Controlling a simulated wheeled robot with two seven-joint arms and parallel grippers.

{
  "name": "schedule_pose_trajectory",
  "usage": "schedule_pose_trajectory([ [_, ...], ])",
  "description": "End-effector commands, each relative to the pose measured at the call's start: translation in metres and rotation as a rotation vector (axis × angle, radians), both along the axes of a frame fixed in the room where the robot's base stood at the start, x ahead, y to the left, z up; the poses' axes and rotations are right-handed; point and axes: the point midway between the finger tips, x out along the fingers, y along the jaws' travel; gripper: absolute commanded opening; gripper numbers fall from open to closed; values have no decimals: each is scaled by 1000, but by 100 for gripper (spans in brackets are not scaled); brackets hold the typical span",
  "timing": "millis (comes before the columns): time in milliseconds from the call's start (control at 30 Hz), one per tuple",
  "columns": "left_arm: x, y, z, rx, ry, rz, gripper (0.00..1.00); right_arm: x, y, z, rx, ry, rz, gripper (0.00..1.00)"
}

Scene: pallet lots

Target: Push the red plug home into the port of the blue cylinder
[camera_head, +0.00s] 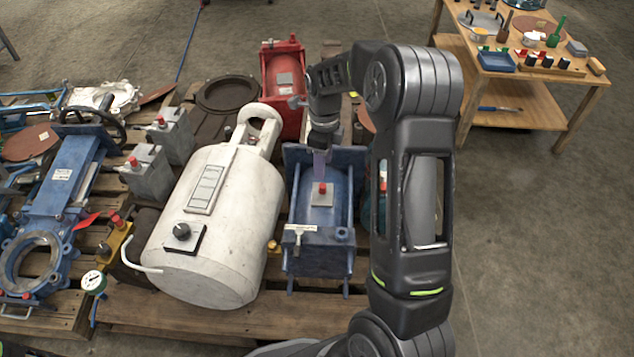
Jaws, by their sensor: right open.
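The blue cylinder (325,239) lies on the pallet in the middle, with square end plates and tie rods. On its top is a pale square plate (315,200), and the red plug (322,187) stands up from it. My right gripper (320,168) points down just behind and above the red plug. It is open and seems to hold nothing; whether it touches the plug I cannot tell. The port under the plug is hidden, so how deep the plug sits does not show. My left gripper is out of view.
A white tank (215,235) lies close left of the cylinder, and a red machine (283,85) stands behind. Blue valves and grey boxes crowd the pallet's left. A wooden table (545,85) with tools stands at the back right. The floor at right is clear.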

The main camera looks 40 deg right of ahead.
Motion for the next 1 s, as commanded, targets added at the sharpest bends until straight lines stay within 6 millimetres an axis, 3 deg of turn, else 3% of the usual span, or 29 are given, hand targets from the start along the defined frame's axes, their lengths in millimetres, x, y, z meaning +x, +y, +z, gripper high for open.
schedule_pose_trajectory([
  [167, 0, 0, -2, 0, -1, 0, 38, 0, 0, -4, 0, 1, 0, 45],
  [400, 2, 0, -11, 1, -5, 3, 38, 0, 0, -26, 0, 1, 1, 45],
  [767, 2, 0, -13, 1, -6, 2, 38, 0, 0, -29, 0, 0, 0, 45],
  [1000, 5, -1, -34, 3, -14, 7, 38, -3, 1, -61, 1, 1, 0, 45],
])
